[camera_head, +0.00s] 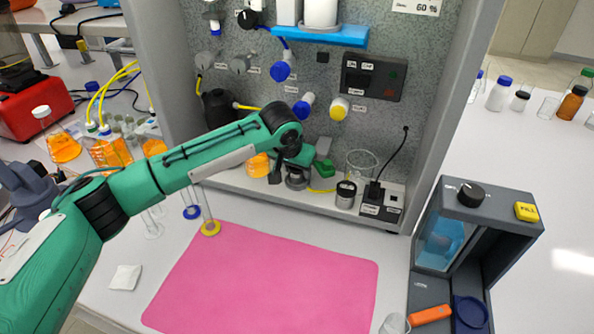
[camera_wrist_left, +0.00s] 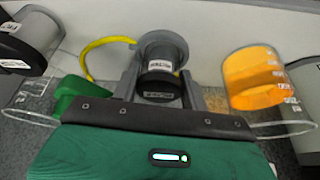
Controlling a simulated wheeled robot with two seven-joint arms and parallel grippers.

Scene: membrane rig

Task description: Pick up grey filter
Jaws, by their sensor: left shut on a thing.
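The grey filter (camera_head: 297,182) is a small round grey piece low at the foot of the rig's panel. In the left wrist view the filter (camera_wrist_left: 162,48) shows a wide grey rim, a dark body and a white label. My left gripper (camera_wrist_left: 160,88) is shut on it, with one finger on each side of the body. In the head view my left arm reaches in from the left, and the left gripper (camera_head: 298,170) points down there, partly hiding the filter. My right gripper is not in view.
A beaker of orange liquid (camera_head: 258,165) stands close left of the filter, and a clear beaker (camera_head: 362,165) and a dark capped cylinder (camera_head: 345,195) stand right. A yellow tube (camera_wrist_left: 92,52) runs beside the filter. The pink mat (camera_head: 265,280) in front is clear.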

